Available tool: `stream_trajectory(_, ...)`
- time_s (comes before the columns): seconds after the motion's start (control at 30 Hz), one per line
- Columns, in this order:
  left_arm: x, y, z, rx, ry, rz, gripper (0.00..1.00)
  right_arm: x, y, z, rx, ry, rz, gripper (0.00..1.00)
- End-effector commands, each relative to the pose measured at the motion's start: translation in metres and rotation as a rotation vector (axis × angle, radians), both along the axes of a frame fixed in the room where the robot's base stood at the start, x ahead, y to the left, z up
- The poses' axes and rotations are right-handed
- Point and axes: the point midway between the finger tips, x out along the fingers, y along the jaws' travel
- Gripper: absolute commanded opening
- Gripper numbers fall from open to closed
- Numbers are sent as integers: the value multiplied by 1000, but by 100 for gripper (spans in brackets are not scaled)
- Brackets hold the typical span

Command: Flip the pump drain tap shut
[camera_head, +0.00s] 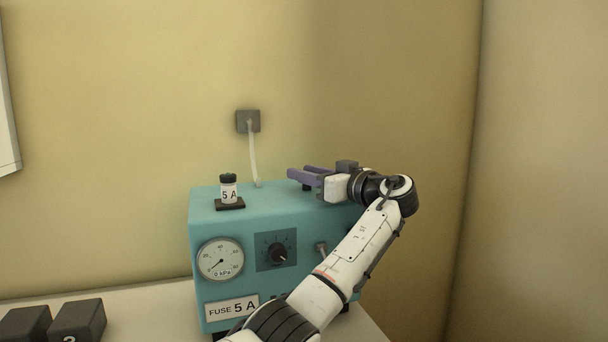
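The teal pump box (225,285) stands on the bench, with a round gauge (220,260) and a dark knob (278,254) on its front. A small grey lever-like fitting (321,249) is right of the knob, close beside my forearm. I cannot tell for sure whether it is the drain tap. My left gripper (304,174) is over the back right of the box top, its purple fingers pointing left. The fingers look apart, with nothing seen between them. A small dark piece shows just below them. My arm hides the box's lower right front. My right gripper is out of view.
A white cord (253,155) runs up to a wall socket (248,121). Two dark blocks (78,320) sit at the lower left. Walls close in behind and at right.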

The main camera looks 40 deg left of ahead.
Motion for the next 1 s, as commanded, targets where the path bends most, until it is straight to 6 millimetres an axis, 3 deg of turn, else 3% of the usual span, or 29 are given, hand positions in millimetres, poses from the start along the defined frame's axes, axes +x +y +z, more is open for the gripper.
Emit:
stream_trajectory(0.3,-4,-62,-2,0,0,-4,31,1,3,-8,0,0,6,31)
stream_trajectory(0.5,-7,-88,-1,1,0,-3,31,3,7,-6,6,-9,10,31)
stream_trajectory(1.0,-8,-94,0,0,0,-1,31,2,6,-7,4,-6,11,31)
